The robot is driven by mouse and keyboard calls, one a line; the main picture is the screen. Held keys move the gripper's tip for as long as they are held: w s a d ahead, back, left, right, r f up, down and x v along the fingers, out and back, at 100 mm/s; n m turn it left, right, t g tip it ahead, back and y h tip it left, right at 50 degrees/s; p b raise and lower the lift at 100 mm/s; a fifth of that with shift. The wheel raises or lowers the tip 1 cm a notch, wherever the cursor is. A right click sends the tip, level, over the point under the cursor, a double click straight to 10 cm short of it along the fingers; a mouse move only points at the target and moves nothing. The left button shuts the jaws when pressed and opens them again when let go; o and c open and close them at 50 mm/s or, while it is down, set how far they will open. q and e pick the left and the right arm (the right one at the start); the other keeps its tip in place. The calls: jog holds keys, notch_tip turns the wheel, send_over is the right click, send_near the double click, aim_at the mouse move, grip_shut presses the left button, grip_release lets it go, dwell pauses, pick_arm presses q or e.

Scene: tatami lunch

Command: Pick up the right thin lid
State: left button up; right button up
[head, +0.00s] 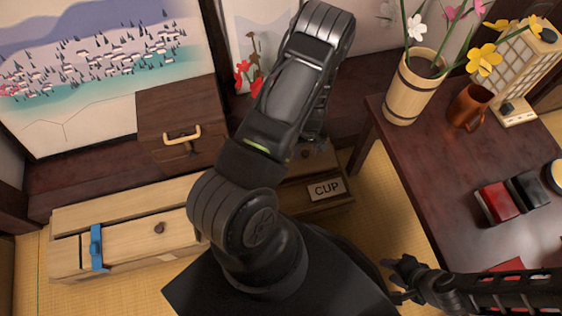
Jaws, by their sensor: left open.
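A long pale wooden box (75,262) lies at the left, with a flat board (135,240) bearing a dark round mark on top and a blue clip (96,248) at its left end. Right of my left arm, a wooden box front carries a CUP label (326,188). A thin wooden lid (325,160) seems to lie on top there, mostly hidden by my arm. My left gripper (315,138) is open and points down over this wood; whether it touches is hidden. My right gripper (394,281) is low at the right, apart from the boxes; its jaw gap is unclear.
A dark table (455,185) at right holds a flower bucket (411,88), a copper cup (469,107), a lantern (515,75), and red (497,202) and black (527,189) blocks. A dark cabinet (181,110) stands behind the boxes. Tatami (385,205) is clear between box and table.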

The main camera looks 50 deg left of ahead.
pick_arm(q)
jog(key=shift+c, duration=0.6)
grip_shut()
